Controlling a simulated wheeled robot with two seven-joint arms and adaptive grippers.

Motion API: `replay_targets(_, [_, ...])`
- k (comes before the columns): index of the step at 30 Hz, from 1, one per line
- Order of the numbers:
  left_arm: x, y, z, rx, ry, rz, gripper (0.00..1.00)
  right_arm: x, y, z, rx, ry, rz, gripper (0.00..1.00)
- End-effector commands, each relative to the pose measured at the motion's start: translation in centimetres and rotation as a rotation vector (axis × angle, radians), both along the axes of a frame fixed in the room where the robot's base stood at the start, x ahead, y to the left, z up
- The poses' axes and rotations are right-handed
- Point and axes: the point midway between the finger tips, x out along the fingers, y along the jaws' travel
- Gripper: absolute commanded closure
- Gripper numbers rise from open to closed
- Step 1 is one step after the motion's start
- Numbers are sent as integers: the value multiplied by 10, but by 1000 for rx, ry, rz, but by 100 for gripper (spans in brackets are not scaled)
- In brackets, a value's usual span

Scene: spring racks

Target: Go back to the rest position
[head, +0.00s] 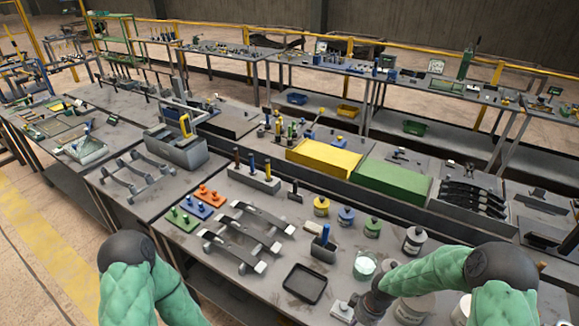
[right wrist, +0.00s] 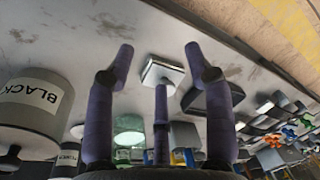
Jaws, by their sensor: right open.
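My right gripper (right wrist: 159,60) is open and empty in the right wrist view, its purple fingers spread above the grey tabletop. A small white square block (right wrist: 162,73) shows between the fingers, apart from them as far as I can tell. In the head view my right arm reaches in over the bench's front right, and the block (head: 341,311) lies left of its wrist. My left arm shows only at the bottom left; its gripper is out of the picture.
A black tray (head: 304,284), a blue-handled tool in a grey holder (head: 323,247) and several paint cans (head: 346,217) stand nearby. A large can marked BLACK (right wrist: 35,103) is close to the right gripper. Yellow (head: 325,159) and green (head: 391,182) bins stand behind.

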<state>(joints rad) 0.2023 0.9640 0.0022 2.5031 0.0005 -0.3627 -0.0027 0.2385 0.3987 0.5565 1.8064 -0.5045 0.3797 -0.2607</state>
Motion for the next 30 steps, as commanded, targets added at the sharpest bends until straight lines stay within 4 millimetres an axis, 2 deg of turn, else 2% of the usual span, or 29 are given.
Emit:
replay_targets(5, [0, 0, 0, 0, 0, 0, 60, -24, 37, -21, 87, 28, -106, 47])
replay_targets(9, [0, 0, 0, 0, 0, 0, 60, -55, 73, -39, 159, 62, -249, 47])
replay_targets(13, [0, 0, 0, 0, 0, 0, 60, -83, 97, -52, 197, 93, -396, 47])
replay_targets(18, [0, 0, 0, 0, 0, 0, 60, -113, 111, -62, 204, 123, -542, 47])
replay_targets(24, [0, 0, 0, 0, 0, 0, 60, -145, 118, -69, 182, 147, -677, 47])
replay_targets(30, [0, 0, -32, 0, 1, 1, 60, -143, 117, -100, 182, 142, -682, 47])
